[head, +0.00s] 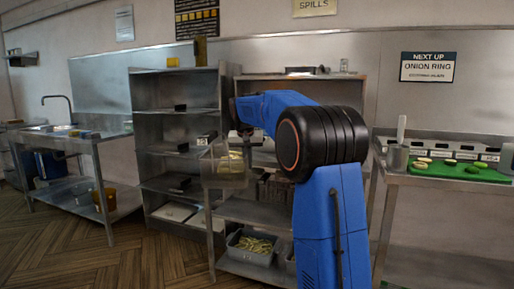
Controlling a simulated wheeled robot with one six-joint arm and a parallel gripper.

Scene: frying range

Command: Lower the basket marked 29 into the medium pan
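My blue arm reaches across the middle of the head view. Its dark wrist end (240,114) is over the left part of a steel table. My gripper's fingers are too small and dark to make out, so I cannot tell if they are open or shut. A pale, see-through, basket-like thing (212,175) with something yellowish in it shows just below the wrist, at the table's left end. I cannot tell if it is held or standing there. No number 29 can be read on it. No medium pan can be made out; my arm hides much of the table.
A grey shelf unit (174,128) stands behind on the left. A grey bin of yellow strips (252,244) sits on the table's lower shelf. A sink bench (75,140) is far left.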

